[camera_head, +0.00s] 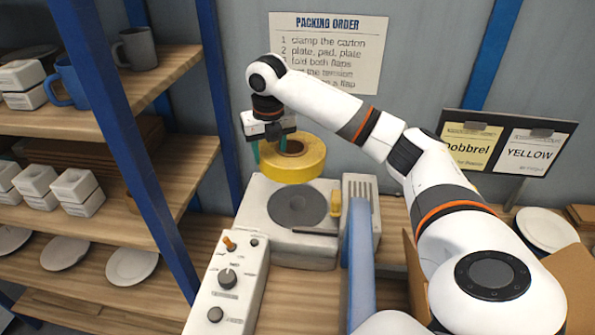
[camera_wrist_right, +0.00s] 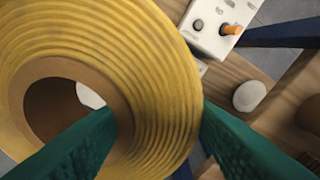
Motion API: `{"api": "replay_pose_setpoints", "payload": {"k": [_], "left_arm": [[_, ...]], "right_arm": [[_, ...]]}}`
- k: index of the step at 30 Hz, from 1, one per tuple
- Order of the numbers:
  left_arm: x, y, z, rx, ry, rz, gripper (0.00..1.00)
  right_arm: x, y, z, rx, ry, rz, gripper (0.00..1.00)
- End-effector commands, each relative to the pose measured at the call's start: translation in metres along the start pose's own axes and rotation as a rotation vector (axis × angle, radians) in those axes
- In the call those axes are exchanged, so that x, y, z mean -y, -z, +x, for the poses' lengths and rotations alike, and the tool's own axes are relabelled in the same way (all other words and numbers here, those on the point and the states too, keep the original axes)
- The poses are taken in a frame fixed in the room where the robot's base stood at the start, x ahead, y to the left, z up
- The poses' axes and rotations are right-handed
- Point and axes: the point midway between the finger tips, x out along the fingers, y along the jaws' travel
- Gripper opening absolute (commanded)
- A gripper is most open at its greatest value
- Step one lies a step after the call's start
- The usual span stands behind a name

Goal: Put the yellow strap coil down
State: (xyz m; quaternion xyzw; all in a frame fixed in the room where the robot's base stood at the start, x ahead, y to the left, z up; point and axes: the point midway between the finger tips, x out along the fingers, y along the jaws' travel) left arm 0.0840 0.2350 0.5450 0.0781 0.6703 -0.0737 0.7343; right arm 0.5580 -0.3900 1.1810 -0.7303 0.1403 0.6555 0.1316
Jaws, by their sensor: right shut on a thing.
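The yellow strap coil (camera_head: 309,162) is a ring with a brown core, seen in the head view above the pale machine with the round dark disc (camera_head: 297,207). My right gripper (camera_head: 262,148) is shut on the coil's left side, and the coil hangs clear of the disc as far as I can tell. In the right wrist view the coil (camera_wrist_right: 165,60) fills the left half; one green finger of my right gripper (camera_wrist_right: 155,135) reaches into the core hole and the other is outside the rim. My left gripper is not in view.
A white control box (camera_head: 228,285) with knobs stands in front of the machine. A blue bar (camera_head: 361,270) rises at its right. Shelves with plates, mugs and white boxes (camera_head: 76,186) stand at the left behind a blue post (camera_head: 130,150). An open carton (camera_head: 415,275) is at the right.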

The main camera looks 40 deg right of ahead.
Motion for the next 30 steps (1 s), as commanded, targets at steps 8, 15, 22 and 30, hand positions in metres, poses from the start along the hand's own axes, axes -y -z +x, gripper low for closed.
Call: {"api": "replay_pose_setpoints", "payload": {"k": [8,15,22,30], "left_arm": [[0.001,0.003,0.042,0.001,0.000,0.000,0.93],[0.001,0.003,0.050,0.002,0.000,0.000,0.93],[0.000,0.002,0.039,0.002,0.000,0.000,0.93],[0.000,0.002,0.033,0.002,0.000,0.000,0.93]], "right_arm": [[-0.026,0.006,0.072,-0.009,0.024,-0.259,0.07],[-0.033,0.007,0.096,-0.014,0.029,-0.332,0.07],[-0.033,0.003,0.134,-0.012,0.030,-0.338,0.07],[-0.034,-0.001,0.163,-0.012,0.029,-0.337,0.07]]}}
